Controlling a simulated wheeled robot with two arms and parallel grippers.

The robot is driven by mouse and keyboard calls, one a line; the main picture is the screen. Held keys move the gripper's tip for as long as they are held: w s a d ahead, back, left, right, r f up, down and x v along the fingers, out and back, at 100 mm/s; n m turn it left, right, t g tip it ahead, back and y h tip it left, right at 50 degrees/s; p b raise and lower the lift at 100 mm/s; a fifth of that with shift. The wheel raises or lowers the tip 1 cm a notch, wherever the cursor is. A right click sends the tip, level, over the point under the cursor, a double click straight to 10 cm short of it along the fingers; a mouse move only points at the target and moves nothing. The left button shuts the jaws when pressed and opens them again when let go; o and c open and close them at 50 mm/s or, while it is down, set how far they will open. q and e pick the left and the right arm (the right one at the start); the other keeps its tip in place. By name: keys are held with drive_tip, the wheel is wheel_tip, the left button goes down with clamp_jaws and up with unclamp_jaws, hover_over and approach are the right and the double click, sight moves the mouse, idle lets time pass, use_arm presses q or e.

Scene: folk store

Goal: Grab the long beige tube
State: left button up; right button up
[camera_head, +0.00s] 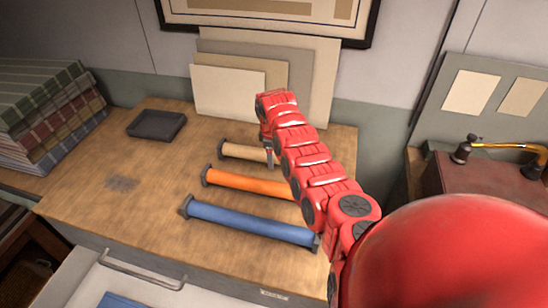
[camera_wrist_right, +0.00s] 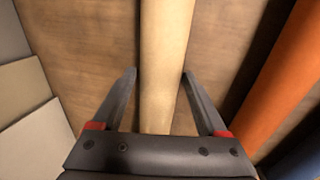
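The long beige tube (camera_head: 242,152) lies on the wooden table top, farthest back of three tubes. Its right part is hidden behind my right arm. In the right wrist view the beige tube (camera_wrist_right: 166,30) runs up the picture between my fingers. My right gripper (camera_wrist_right: 160,74) is open, with one finger on each side of the tube and a visible gap on both sides. In the head view my red right arm covers most of this gripper. My left gripper is not in view.
An orange tube (camera_head: 250,184) and a blue tube (camera_head: 250,222) lie in front of the beige one. Flat boards (camera_head: 228,92) lean on the wall behind. A dark tray (camera_head: 156,125) and stacked plaid cloth (camera_head: 45,120) are at left.

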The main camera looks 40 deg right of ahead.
clamp_jaws()
